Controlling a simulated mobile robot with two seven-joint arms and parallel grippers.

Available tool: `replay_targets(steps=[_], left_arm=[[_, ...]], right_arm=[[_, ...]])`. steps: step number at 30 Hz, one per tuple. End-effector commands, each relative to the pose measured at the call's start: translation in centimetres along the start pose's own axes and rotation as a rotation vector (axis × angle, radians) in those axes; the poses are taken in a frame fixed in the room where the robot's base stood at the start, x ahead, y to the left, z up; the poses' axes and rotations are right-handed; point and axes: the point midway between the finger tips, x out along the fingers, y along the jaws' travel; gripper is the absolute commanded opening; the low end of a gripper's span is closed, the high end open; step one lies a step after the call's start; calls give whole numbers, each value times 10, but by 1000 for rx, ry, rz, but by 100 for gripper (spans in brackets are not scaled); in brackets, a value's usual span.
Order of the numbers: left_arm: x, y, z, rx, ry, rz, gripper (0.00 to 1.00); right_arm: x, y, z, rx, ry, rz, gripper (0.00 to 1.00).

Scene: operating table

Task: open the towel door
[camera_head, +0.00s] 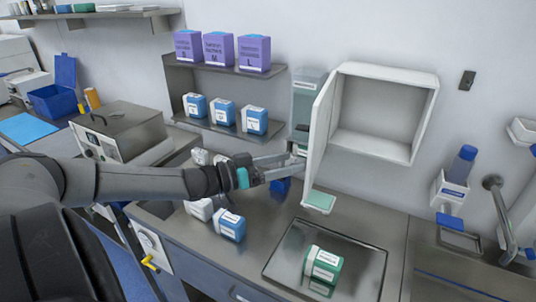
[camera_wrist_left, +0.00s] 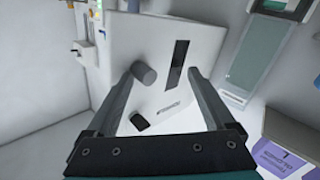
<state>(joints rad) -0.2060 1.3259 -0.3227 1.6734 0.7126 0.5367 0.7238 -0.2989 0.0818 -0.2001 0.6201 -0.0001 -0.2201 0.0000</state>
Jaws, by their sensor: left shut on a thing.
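The white towel cabinet (camera_head: 375,125) hangs on the wall with its front open, showing an empty-looking light grey inside. Its towel door (camera_head: 318,140) is swung out to the left, roughly square to the wall. In the left wrist view the door's outer face (camera_wrist_left: 205,75) shows a grey round knob (camera_wrist_left: 145,73), a dark slot and a small label. My left gripper (camera_head: 296,162) reaches in from the left to this outer face. It also shows in the left wrist view (camera_wrist_left: 162,78), with its fingers around the knob. My right gripper is out of view.
A steel tray (camera_head: 285,262) with a green-white box (camera_head: 322,265) stands on the counter below. Shelves with purple boxes (camera_head: 218,48) and blue-white boxes (camera_head: 224,113) are left of the door. A dispenser (camera_head: 307,95) hangs close behind it.

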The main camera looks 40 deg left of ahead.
Motion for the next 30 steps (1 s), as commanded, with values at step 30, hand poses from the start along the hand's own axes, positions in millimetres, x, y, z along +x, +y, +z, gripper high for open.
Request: replay_targets(steps=[30], left_arm=[[-108, 3, -5, 3, 2, -3, 59]], right_arm=[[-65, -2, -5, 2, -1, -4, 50]])
